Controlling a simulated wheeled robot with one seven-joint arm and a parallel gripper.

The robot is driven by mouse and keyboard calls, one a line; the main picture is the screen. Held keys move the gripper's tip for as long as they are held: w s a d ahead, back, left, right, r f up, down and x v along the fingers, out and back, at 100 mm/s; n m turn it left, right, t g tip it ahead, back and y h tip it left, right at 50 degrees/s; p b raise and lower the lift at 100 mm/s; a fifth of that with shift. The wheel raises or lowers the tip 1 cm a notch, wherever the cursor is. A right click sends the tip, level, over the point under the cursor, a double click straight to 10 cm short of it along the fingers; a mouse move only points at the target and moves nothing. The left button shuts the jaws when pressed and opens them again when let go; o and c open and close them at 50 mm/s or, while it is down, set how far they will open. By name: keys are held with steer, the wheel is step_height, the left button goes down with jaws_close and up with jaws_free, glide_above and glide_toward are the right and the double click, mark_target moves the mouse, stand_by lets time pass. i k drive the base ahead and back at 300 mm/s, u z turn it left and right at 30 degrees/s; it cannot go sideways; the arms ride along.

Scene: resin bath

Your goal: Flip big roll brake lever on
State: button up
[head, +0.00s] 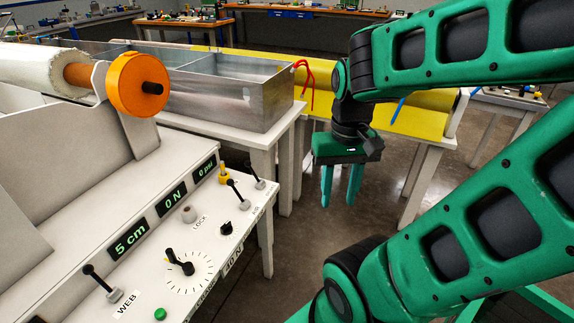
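A white control panel on the left carries several levers. One black-tipped lever (100,282) stands near the WEB label at the front. Two more black-tipped levers, one of them (238,195) and the other (250,172), stand at the far right end. A yellow-topped fitting (224,174) is beside them. Labels at that end are too small to read, so I cannot tell which is the big roll brake lever. My gripper (340,190) hangs fingers down over the floor gap, right of the panel. Its green fingers are apart and empty.
A white roll (35,66) with an orange end disc (138,85) sits above the panel. A metal bath (225,92) and a yellow sheet (420,113) lie on tables behind. Displays, a dial (187,268) and a green button (160,314) are on the panel.

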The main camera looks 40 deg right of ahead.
mark_target(246, 163)
steer(key=z, duration=0.45)
steer(key=k, duration=0.6)
steer(key=z, duration=0.15)
steer(key=i, duration=1.3)
steer(key=u, duration=0.3)
